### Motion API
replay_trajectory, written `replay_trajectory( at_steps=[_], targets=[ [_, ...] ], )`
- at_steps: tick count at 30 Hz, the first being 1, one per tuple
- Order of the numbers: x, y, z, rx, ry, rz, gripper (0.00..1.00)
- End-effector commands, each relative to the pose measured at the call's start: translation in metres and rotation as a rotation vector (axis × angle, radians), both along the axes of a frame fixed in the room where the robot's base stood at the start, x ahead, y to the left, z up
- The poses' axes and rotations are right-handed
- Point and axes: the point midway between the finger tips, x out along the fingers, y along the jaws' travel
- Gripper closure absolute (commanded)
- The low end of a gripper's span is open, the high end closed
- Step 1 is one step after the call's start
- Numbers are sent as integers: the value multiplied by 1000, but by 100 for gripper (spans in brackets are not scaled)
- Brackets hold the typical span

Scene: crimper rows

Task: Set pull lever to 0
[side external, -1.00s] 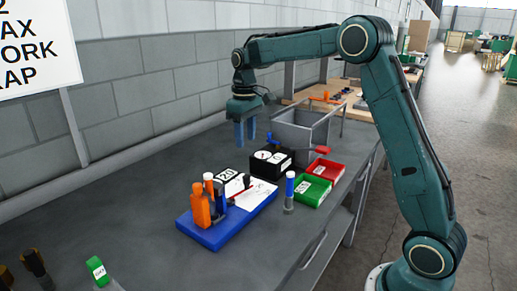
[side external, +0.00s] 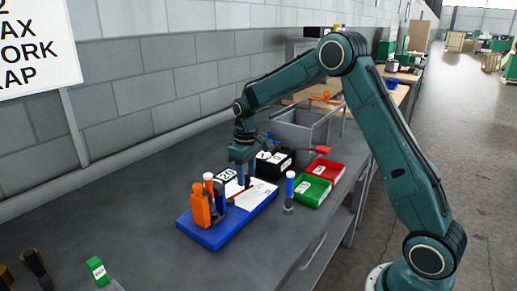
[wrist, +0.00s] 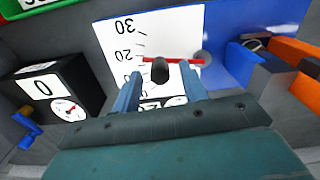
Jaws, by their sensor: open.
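The pull lever's dark knob (wrist: 160,70) shows in the wrist view, with a red pointer (wrist: 184,62) across a white scale plate (wrist: 176,25). The pointer's left tip lies close to the 20 mark; 30 is printed above, and lower numbers run down toward my fingers. My gripper (wrist: 160,88) is open, with one blue finger on each side of the knob; I cannot tell whether they touch it. In the side external view my gripper (side external: 242,178) is low over the scale plate (side external: 262,193), hiding most of the lever.
The plate sits on a blue base (side external: 213,237) with orange handles (side external: 200,207) at its left. A black gauge box (wrist: 62,88) stands close by. A green bin (side external: 311,190), a red bin (side external: 327,171) and a grey bin (side external: 297,132) are beyond. The front bench is mostly clear.

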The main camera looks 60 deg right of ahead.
Motion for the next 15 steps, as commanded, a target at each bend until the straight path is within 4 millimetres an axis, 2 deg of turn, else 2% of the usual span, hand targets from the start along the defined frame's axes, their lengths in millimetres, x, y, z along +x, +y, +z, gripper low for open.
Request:
replay_trajectory(
  at_steps=[11, 15],
  targets=[
    [0, 0, -4, 0, 0, 0, 57],
    [0, 0, -4, 0, 0, 0, 82]
  ],
)
